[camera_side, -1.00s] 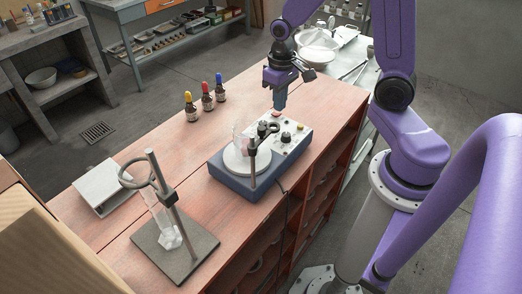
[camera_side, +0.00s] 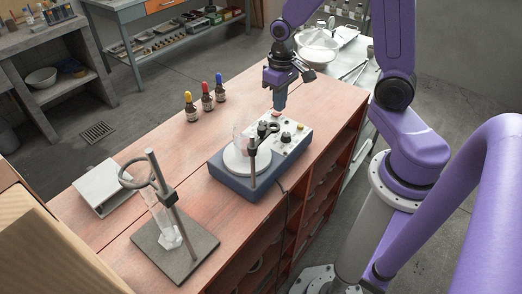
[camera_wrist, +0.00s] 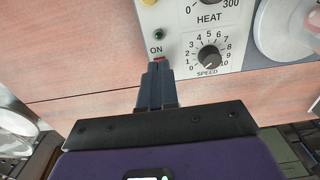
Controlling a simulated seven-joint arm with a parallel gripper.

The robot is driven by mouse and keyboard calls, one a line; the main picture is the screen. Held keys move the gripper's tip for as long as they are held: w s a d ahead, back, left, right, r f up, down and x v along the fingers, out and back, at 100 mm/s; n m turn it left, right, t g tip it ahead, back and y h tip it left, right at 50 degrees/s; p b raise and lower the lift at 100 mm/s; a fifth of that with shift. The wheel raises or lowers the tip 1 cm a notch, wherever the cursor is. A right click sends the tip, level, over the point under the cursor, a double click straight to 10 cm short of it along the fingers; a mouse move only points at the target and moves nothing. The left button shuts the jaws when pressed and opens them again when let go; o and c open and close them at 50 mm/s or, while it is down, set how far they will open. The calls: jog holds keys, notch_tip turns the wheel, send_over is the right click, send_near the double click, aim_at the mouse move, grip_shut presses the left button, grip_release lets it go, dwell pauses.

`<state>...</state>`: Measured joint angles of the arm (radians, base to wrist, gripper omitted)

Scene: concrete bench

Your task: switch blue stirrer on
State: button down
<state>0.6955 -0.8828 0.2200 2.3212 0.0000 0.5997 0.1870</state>
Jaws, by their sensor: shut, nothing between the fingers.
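The blue stirrer (camera_side: 237,185) stands on the wooden bench, with a blue base, a pale control panel (camera_side: 295,136) and a round white plate (camera_side: 238,164). A clear glass vessel (camera_side: 240,141) is on the plate. My gripper (camera_side: 279,108) is shut and points down at the far end of the panel. In the wrist view, my fingertips (camera_wrist: 157,66) are at a red switch (camera_wrist: 159,59) marked ON, mostly hidden by them. I cannot tell whether they touch it. A small dark green lamp (camera_wrist: 158,34) sits above it; I cannot tell whether it is lit.
The speed knob (camera_wrist: 209,57) is close to the right of my fingers in the wrist view. A clamp on a rod (camera_side: 254,160) rises beside the plate. Several dropper bottles (camera_side: 206,100), a stand with a ring (camera_side: 176,222) and a pale flat device (camera_side: 103,188) are on the bench.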

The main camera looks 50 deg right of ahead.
jog(key=shift+f, duration=0.95)
dwell(0.5)
jog(key=shift+r, duration=3.55)
jog(key=s+a+r+n, duration=0.1)
jog(key=s+a+n, duration=0.3)
jog(key=s, duration=0.6)
jog(key=s+a+r+n, duration=0.1)
jog(key=s+a+n, duration=0.4)
jog(key=s+n, duration=0.3)
jog(key=shift+s+r+n, duration=0.3)
jog(key=shift+s, duration=0.65)
